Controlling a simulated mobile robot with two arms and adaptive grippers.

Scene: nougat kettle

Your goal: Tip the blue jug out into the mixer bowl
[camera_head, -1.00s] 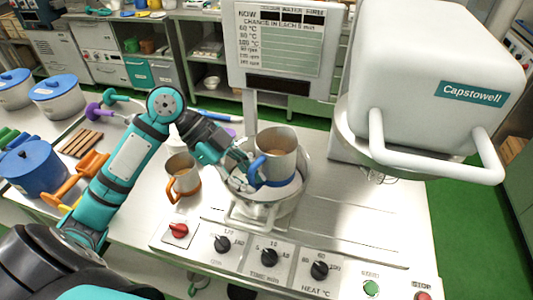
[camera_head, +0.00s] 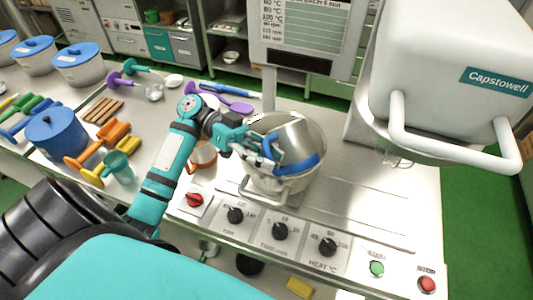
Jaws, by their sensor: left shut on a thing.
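The blue jug is a steel jug (camera_head: 290,138) with a blue band and handle (camera_head: 292,168). It is tilted far over above the mixer bowl (camera_head: 262,180), its base turned up toward me. My left gripper (camera_head: 262,155) is shut on the jug's blue handle at the bowl's left side. The jug's mouth and most of the bowl's inside are hidden, so I cannot tell whether anything pours. My right gripper is not in view.
The orange-handled jug (camera_head: 203,157) stands left of the bowl, partly behind my left arm. The white mixer head (camera_head: 430,80) with its bar handle overhangs at right. Knobs and buttons (camera_head: 281,231) line the front. Scoops and blue-lidded pots (camera_head: 55,135) lie at left.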

